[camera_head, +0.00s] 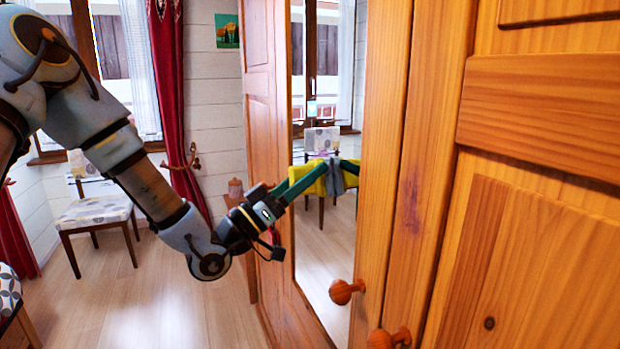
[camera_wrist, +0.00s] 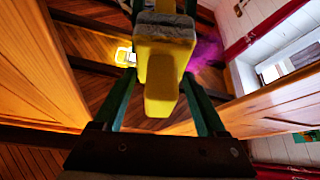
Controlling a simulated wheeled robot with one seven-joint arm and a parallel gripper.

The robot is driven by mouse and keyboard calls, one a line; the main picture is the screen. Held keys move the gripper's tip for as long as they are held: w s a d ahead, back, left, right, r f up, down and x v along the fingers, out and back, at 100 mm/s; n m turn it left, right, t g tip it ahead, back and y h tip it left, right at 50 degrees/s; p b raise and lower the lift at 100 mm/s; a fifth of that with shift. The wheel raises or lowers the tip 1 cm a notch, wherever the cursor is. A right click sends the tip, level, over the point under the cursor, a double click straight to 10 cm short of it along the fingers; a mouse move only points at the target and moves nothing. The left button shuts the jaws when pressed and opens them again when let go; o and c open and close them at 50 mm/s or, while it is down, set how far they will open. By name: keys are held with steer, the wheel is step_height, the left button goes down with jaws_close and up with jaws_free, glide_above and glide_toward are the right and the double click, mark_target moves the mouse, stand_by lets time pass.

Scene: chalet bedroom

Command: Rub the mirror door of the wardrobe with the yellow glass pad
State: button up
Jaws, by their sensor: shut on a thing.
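The yellow glass pad (camera_head: 318,183) is in front of the wardrobe's mirror door (camera_head: 322,258). My gripper (camera_head: 318,178) is shut on it, with the green fingers on either side. In the wrist view the pad (camera_wrist: 158,80) sits between the fingers (camera_wrist: 160,85), and its grey far face points away from me. In the head view the pad is at or very close to the glass, and its reflection meets it there. I cannot tell for sure whether it touches. The mirror reflects a window, a chair and the floor.
Wooden knobs (camera_head: 346,291) stick out of the wardrobe (camera_head: 448,240) right of the mirror. A chair (camera_head: 95,213) stands at the left by the window, near a red curtain (camera_head: 170,90). A bed corner (camera_head: 9,292) shows at lower left. The floor (camera_head: 150,300) between is clear.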

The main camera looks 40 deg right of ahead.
steer(key=shift+w+d+b, duration=0.15)
steer(key=shift+w+d, duration=0.15)
steer(key=shift+w, duration=0.55)
steer(key=shift+w+d+b, duration=0.15)
steer(key=shift+w+d, duration=0.1)
steer(key=shift+w, duration=0.55)
steer(key=shift+w+d+b, duration=0.25)
steer(key=shift+w+d, duration=0.1)
steer(key=shift+w, duration=0.4)
steer(key=shift+w+d+b, duration=0.2)
steer(key=shift+w+d, duration=0.15)
steer(key=shift+w, duration=0.35)
steer(key=shift+w+r, duration=0.1)
steer(key=shift+w, duration=0.05)
